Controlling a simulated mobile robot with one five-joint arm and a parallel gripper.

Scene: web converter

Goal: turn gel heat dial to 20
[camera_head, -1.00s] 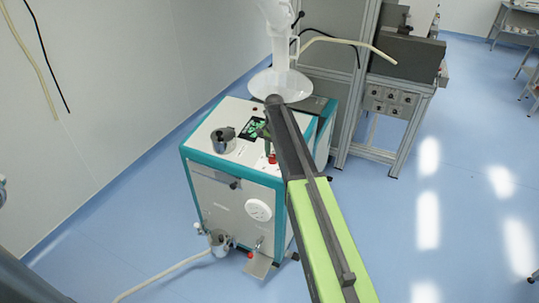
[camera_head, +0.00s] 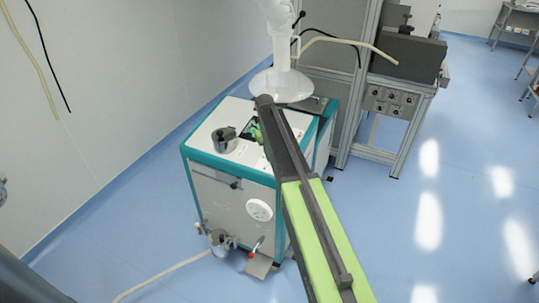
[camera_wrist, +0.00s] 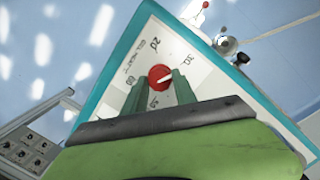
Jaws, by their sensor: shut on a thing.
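The gel heat dial (camera_wrist: 160,75) is a round red knob with a white pointer mark, on the white panel of the machine. The mark points to the right in the wrist view, below the printed 30 (camera_wrist: 173,60). The printed 20 (camera_wrist: 153,43) is above the dial. My gripper (camera_wrist: 158,80) has its green fingers on both sides of the dial, shut on it. In the head view my gripper (camera_head: 257,132) is over the machine's top, and my arm hides the dial.
The white and teal machine (camera_head: 215,190) has a metal pot (camera_head: 224,140) on top, left of my gripper. A white funnel-like column (camera_head: 281,85) stands behind my arm. A grey rack with a control box (camera_head: 391,97) is at the right. The blue floor at right is clear.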

